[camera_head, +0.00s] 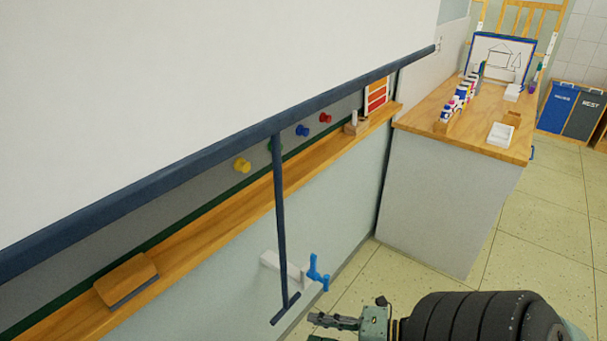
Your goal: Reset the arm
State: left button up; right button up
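My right arm comes in from the bottom right, with black ribbed sleeves. Its gripper (314,328) points left, near the bottom edge. One dark finger shows clearly and part of a second shows below it, cut by the frame edge. The fingers look apart, with nothing seen between them. The gripper is right of the lower end of a dark blue pull bar (281,220) and does not appear to touch it. My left arm and gripper are not in view.
A white screen (200,100) with a blue bottom rail hangs over the board. A wooden ledge (215,215) holds an eraser (127,282). A wooden counter (440,140) with bottles stands back right; the tiled floor (540,240) is clear.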

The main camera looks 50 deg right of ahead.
jog(key=shift+s+d+r, duration=0.1)
jog(key=shift+s+d, duration=0.05)
jog(key=shift+s, duration=0.2)
dwell(0.3)
jog(key=s+d+f+m+g+h+p, duration=0.15)
jog(key=s+f+m+h, duration=0.35)
jog(key=f, duration=0.6)
jog(key=s+d+f+m+g+h, duration=0.1)
jog(key=f+m+g+h, duration=0.15)
jog(key=f+m, duration=0.65)
jog(key=s+a+f+m+g+p, duration=0.1)
jog(key=s+a+f+m+g, duration=0.5)
jog(key=s+a+f, duration=1)
jog(key=s+f+g, duration=0.1)
jog(key=g, duration=0.2)
jog(key=shift+s+a, duration=0.3)
